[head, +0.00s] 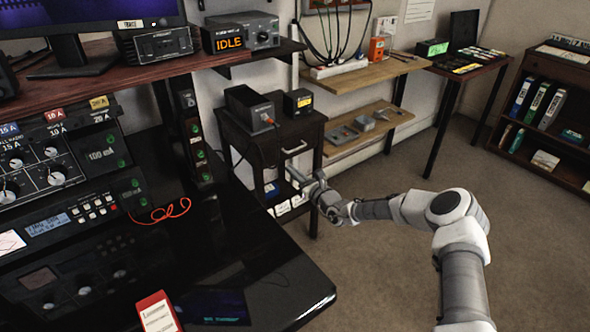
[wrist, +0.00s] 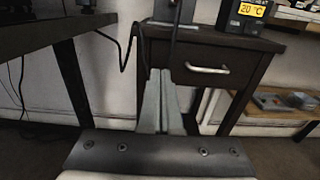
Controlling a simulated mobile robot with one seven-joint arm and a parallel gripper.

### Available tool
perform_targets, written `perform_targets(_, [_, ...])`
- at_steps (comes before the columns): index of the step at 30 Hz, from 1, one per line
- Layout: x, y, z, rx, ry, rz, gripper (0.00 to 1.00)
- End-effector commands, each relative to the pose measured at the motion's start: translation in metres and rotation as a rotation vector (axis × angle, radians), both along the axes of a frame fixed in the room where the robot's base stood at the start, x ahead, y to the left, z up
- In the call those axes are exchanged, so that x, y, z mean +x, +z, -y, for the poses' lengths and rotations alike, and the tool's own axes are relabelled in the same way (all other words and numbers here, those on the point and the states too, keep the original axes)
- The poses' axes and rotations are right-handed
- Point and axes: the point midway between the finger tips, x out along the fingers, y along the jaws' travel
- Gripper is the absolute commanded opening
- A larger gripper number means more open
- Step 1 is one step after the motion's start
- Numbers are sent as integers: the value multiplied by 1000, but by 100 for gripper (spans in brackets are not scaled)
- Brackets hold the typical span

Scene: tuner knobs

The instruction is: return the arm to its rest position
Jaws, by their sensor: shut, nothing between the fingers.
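My gripper (head: 306,181) is in the middle of the head view, at the end of my white and grey arm, which reaches in from the lower right. It is in the air beyond the right edge of the glossy black desk (head: 262,262), in front of a small dark cabinet (head: 262,150). In the wrist view my gripper (wrist: 162,84) points at the cabinet (wrist: 235,55), left of its drawer handle (wrist: 207,69). The fingers are together with nothing between them. I see no contact with the cabinet.
A radio panel (head: 55,165) with knobs stands on the left. An orange cable (head: 165,211) and a red-edged card (head: 157,312) lie on the desk. Wooden shelves (head: 365,73) are on the back wall, and a bookcase (head: 545,100) is at right. Open carpet (head: 370,270) surrounds my arm.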

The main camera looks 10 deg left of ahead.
Motion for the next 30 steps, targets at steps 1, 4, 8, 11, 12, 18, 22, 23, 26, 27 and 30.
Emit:
perform_targets(1, [-3,1,3,-1,0,-1,0])
perform_targets(4, [-7,1,7,0,-1,0,0])
perform_targets(8, [-9,1,8,-1,2,3,0])
perform_targets(11, [-12,12,3,-24,30,32,0])
perform_targets(12, [-15,20,0,-43,51,55,0])
perform_targets(18, [-50,78,-24,-210,241,242,0])
perform_targets(22, [-81,112,-35,-341,376,372,0])
perform_targets(23, [-88,118,-37,-371,406,399,0])
perform_targets(26, [-113,138,-38,-475,503,489,0])
perform_targets(27, [-123,144,-38,-518,541,524,0])
perform_targets(30, [-149,160,-34,-626,633,604,0])
